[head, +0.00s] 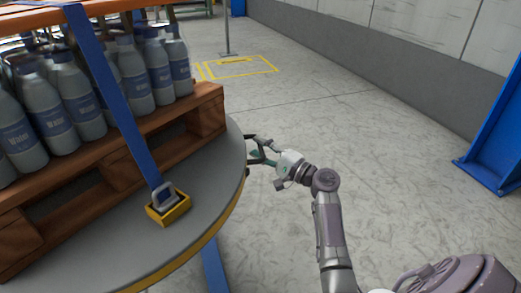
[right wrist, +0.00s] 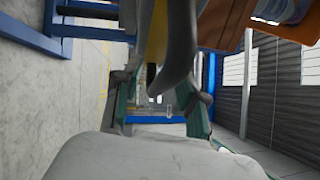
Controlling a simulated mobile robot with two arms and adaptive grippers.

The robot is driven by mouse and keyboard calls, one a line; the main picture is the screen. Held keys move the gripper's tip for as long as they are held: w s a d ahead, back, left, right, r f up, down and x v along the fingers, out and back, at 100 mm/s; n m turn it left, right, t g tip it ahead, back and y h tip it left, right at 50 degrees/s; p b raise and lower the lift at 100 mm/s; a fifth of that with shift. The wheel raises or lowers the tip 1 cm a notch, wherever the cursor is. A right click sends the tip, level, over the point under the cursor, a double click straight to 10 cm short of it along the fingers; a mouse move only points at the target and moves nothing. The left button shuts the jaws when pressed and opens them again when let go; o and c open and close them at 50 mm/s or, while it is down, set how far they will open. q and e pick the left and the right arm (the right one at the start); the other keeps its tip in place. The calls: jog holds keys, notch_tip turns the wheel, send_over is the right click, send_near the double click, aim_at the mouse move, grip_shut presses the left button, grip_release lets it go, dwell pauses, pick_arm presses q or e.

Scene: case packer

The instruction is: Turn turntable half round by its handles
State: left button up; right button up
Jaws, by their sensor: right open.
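The turntable (head: 232,165) is a round grey plate with a yellow edge, at the left of the head view. Its rim also shows edge-on at the top middle of the right wrist view (right wrist: 181,45). My right gripper (head: 254,150) is open at the turntable's right edge. In the right wrist view its green-sided fingers (right wrist: 160,108) stand apart, with the rim reaching between them. A small dark piece (right wrist: 152,76) at the rim may be a handle; I cannot tell whether the fingers touch it. My left gripper is out of view.
A wooden pallet (head: 207,112) with several water bottles (head: 72,95) stands on the turntable. A blue strap (head: 115,95) runs down to a yellow buckle (head: 170,208) on the plate. A blue post (head: 498,135) stands at the right. The floor between is clear.

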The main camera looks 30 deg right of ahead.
grip_shut()
jog(key=shift+w, duration=0.15)
dwell(0.4)
